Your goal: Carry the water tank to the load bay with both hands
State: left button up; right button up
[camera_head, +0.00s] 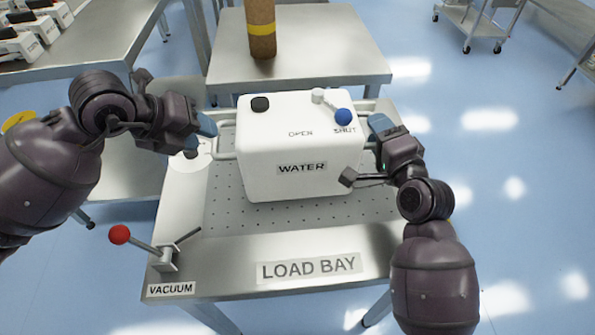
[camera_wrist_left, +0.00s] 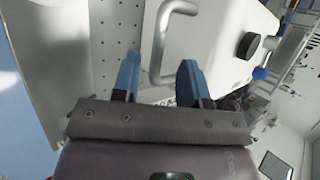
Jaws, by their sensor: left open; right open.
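The white water tank (camera_head: 265,165), labelled WATER, stands upright on the perforated top of the load bay (camera_head: 225,220). It has a black cap, a blue-knobbed valve lever and side handles. My left gripper (camera_head: 206,130) is open beside the tank's left handle (camera_head: 226,155). In the left wrist view the handle (camera_wrist_left: 158,45) lies ahead of and between the open blue fingers (camera_wrist_left: 160,80), and they are not closed on it. My right gripper (camera_head: 363,151) is open at the tank's right side. The right handle is mostly hidden by that gripper.
A red-knobbed vacuum lever (camera_head: 120,235) stands at the bay's front left. A metal table (camera_head: 350,60) behind carries a brown cylinder with a yellow band (camera_head: 261,28). Another table (camera_head: 105,45) is at the back left. The floor to the right is mostly clear.

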jog(key=shift+s, duration=0.1)
pick_arm(q)
jog(key=v, duration=0.7)
jog(key=shift+a+r, duration=0.15)
jog(key=shift+r, duration=0.15)
pick_arm(e)
jog(key=v, duration=1.2)
pick_arm(q)
jog(key=shift+s, duration=0.2)
